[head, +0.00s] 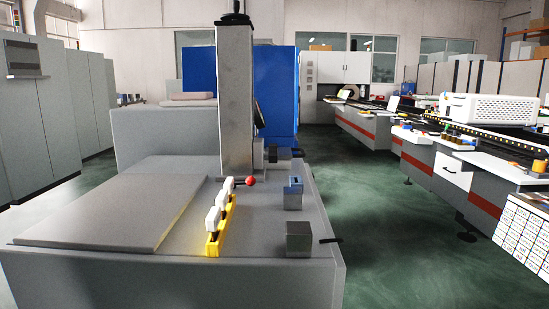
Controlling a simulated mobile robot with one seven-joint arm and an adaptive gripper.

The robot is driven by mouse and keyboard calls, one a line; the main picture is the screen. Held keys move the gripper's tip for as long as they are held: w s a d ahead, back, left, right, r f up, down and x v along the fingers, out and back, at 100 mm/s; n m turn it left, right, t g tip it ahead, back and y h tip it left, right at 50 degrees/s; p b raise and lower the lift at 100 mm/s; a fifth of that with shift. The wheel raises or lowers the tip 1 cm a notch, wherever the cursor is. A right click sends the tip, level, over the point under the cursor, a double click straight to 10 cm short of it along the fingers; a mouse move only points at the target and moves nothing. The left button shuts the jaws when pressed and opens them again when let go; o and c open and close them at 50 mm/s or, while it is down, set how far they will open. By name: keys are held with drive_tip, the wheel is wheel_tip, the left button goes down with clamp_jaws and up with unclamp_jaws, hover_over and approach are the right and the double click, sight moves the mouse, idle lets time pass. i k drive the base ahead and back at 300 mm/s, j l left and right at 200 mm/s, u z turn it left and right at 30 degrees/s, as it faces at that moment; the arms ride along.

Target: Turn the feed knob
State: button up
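A small red ball knob (251,181) shows on the grey worktop (190,246), just right of the foot of a tall grey column (235,105). A dark round part (284,154) sticks out to the right near the column's base. A grey metal block (299,240) with a short black handle (330,240) stands at the worktop's right front. I cannot tell for sure which of these is the feed knob. My gripper is not in view.
A yellow rack (213,245) with several white blocks stands mid-worktop. A small blue-grey block (293,192) stands near the right edge. A raised grey slab (110,205) covers the left. Green floor (390,235) is clear to the right, before a long machine line (455,165).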

sight(271, 153)
drive_tip(key=l+u, duration=0.3)
drive_tip(key=l, duration=1.05)
drive_tip(key=i+l+z, duration=0.25)
drive_tip(key=z, duration=0.2)
drive_tip(key=i+l+z, duration=0.35)
drive_tip(key=z, duration=0.15)
drive_tip(key=j, duration=0.35)
drive_tip(key=k+j, duration=0.1)
drive_tip(key=j, duration=0.25)
